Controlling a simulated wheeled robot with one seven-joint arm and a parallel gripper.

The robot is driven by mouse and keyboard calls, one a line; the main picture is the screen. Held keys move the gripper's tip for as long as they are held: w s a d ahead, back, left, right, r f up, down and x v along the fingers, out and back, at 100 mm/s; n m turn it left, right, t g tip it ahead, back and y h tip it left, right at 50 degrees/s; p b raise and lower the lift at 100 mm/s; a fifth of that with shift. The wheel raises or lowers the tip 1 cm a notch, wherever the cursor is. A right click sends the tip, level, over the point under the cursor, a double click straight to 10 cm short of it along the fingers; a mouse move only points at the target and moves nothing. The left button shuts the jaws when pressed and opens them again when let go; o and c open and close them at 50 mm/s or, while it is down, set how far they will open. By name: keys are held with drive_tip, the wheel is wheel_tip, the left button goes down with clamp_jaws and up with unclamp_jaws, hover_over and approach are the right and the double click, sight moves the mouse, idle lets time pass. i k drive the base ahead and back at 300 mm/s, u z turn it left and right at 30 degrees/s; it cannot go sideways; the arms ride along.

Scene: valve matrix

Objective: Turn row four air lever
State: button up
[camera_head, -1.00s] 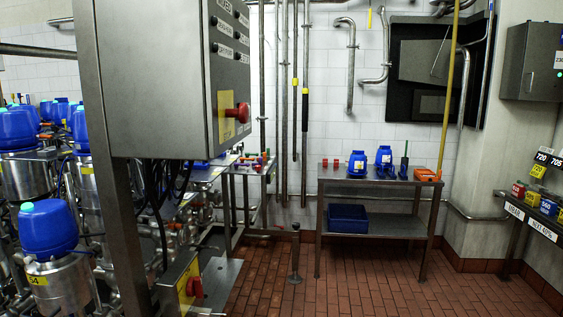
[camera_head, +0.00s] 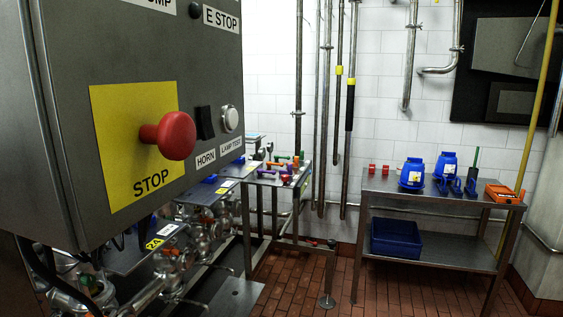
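No part of my gripper or arm shows in the current head view. Several small coloured levers or handles (camera_head: 286,178), red, purple, orange and green, lie or stand on a metal stand (camera_head: 268,180) beyond the control box. Steel valve bodies and pipes (camera_head: 200,240) run below and behind the box, with a yellow tag reading 2A (camera_head: 154,244). I cannot tell which part is the row four air lever; no row four label is readable.
A grey control box (camera_head: 70,110) with a red stop button (camera_head: 176,136) fills the near left. A steel table (camera_head: 440,205) with blue containers (camera_head: 412,173) and a blue bin (camera_head: 396,238) stands right. A floor post (camera_head: 328,275) stands on the tiled floor (camera_head: 300,275).

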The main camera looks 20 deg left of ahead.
sight(259, 171)
drive_tip(key=u, duration=0.3)
drive_tip(key=i, duration=1.45)
drive_tip(key=u, duration=0.35)
